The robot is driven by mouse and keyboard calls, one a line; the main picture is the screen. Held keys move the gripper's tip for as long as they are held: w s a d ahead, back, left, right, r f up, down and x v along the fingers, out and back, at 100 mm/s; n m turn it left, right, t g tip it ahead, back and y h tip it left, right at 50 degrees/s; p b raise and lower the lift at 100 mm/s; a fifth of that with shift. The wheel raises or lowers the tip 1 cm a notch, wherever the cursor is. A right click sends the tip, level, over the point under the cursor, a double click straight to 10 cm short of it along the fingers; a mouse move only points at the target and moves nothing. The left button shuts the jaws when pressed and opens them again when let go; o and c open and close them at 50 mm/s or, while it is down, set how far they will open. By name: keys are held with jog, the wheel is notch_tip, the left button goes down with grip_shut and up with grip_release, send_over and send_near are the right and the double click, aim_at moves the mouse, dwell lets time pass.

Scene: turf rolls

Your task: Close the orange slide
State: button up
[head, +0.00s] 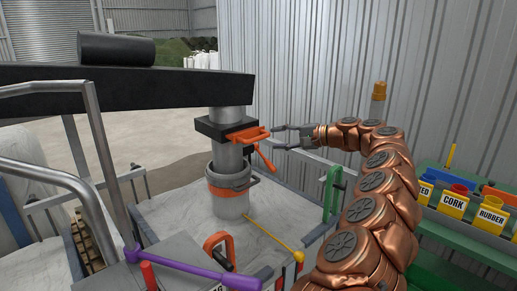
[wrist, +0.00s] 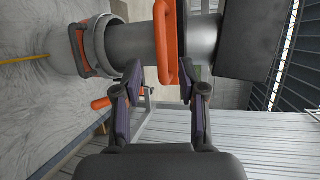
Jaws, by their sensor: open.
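The orange slide (head: 250,133) is a flat orange handle sticking out to the right of a black block (head: 212,127) on the grey vertical pipe. In the wrist view the slide (wrist: 165,42) lies across the pipe, ahead of my gripper and between the lines of its two fingers. My gripper (head: 274,138) is open and empty, just right of the slide with its fingers pointing at it. The wrist view shows the two fingertips (wrist: 160,78) apart near the slide's end; I cannot tell if they touch it.
An orange lever (head: 265,158) hangs below the slide. A purple bar (head: 185,268), a green clamp (head: 332,190) and labelled bins (head: 453,204) stand around. A metal wall rises behind.

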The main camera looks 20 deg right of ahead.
aim_at(261, 138)
jog(key=shift+n+t, duration=0.3)
jog(key=p+x, duration=0.1)
jog(key=x, duration=0.6)
jog(key=shift+w+a+f+p, duration=0.1)
jog(key=shift+w+a+p, duration=0.1)
jog(key=shift+p, duration=0.1)
grip_shut()
dwell(0.4)
